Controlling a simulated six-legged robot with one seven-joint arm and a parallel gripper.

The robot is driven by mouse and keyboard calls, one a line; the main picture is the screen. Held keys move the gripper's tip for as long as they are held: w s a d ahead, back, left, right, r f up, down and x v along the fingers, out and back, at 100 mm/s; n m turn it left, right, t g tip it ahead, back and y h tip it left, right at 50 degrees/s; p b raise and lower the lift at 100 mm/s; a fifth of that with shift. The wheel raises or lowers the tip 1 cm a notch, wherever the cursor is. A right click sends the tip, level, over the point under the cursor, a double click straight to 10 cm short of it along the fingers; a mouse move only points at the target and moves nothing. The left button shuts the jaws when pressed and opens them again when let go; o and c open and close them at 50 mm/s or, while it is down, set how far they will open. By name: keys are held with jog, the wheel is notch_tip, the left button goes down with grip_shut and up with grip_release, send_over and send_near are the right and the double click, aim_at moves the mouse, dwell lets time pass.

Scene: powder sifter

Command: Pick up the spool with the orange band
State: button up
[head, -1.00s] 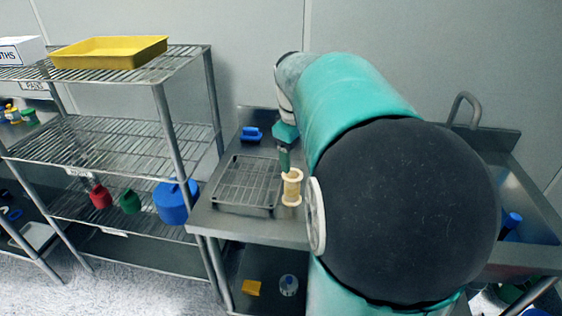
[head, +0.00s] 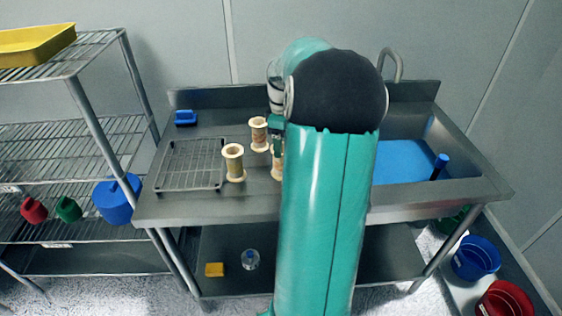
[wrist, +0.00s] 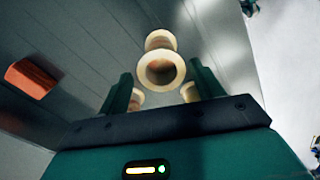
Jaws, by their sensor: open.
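Three pale, flanged spools stand on the metal counter. The left spool (head: 233,162) has a yellowish middle. The back spool (head: 259,134) shows a brownish-orange middle. The front right spool (head: 278,168) is partly hidden by my arm. My gripper (head: 277,140) is just right of the back spool, fingers pointing down. In the wrist view my gripper (wrist: 160,76) is open, with one spool (wrist: 160,66) seen end-on between and beyond the fingers. Two other spools are partly hidden by the fingers, at left (wrist: 135,99) and right (wrist: 189,92). I cannot tell which carries the orange band.
A dark wire rack (head: 190,165) lies left of the spools, with a blue brush-like object (head: 186,118) behind it. A sink (head: 405,162) is on the right. An orange-brown block (wrist: 32,77) shows in the wrist view. A wire shelf (head: 90,140) stands at left.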

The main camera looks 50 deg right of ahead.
notch_tip(320, 180, down, 6)
jog(key=shift+r, duration=0.25)
jog(key=shift+w, duration=0.1)
jog(key=c, duration=0.9)
jog(key=shift+r, duration=0.1)
jog(key=shift+r, duration=0.55)
jog(key=s+a+r, duration=0.7)
jog(key=s+r, duration=0.4)
jog(key=s, duration=0.1)
jog(key=shift+r, duration=0.35)
